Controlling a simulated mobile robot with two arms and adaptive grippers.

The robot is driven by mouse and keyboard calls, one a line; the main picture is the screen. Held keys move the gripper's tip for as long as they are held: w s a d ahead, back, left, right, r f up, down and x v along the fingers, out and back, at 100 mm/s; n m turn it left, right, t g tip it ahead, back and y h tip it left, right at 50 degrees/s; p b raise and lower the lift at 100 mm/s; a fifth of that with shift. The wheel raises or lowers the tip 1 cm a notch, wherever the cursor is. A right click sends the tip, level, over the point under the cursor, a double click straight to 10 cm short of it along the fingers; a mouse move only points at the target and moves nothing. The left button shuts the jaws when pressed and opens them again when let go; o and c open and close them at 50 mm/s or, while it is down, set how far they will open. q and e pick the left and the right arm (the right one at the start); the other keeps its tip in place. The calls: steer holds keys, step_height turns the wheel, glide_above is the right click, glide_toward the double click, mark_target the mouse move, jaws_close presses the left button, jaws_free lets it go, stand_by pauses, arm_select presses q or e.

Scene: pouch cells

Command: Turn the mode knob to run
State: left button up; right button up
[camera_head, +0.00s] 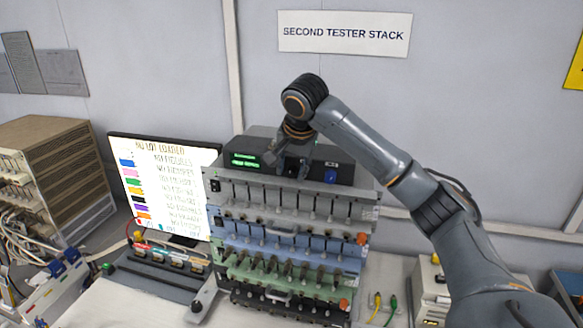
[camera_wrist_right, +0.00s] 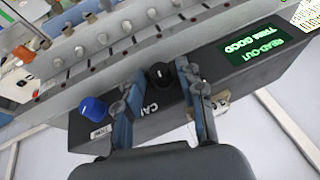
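A black knob (camera_wrist_right: 160,75) with a pale pointer mark sits on the front of the dark tester box (camera_wrist_right: 265,110). In the head view the right gripper (camera_head: 288,163) is in front of the box (camera_head: 328,156) and hides the black knob. A blue knob (camera_wrist_right: 93,108) is beside the fingers, outside them. My left gripper is not in view.
The box's green display (camera_wrist_right: 256,47) reads "READ-OUT TRIM GOOD". Below the box are trays of pouch-cell clips (camera_head: 285,200). A lit monitor (camera_head: 165,185) stands left, a brown rack (camera_head: 55,160) farther left. Yellow and green leads (camera_head: 378,305) lie right of the stack.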

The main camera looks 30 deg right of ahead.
jaws_close()
steer(key=g+h, duration=0.3)
steer(key=shift+w+a+r+n, duration=0.2)
steer(key=shift+w+a+n, duration=0.05)
steer(key=shift+w+n, duration=0.15)
steer(key=shift+w+a+f+n+g+h, duration=0.1)
steer(key=shift+a+n+g+h, duration=0.1)
steer(key=shift+g+h, duration=0.5)
steer(key=shift+w+a+f+n+g+h, duration=0.1)
steer(key=shift+n+g+h, duration=0.1)
steer(key=shift+g+h, duration=0.45)
steer(key=shift+g, duration=0.25)
steer(key=shift+o, duration=2)
jaws_free()
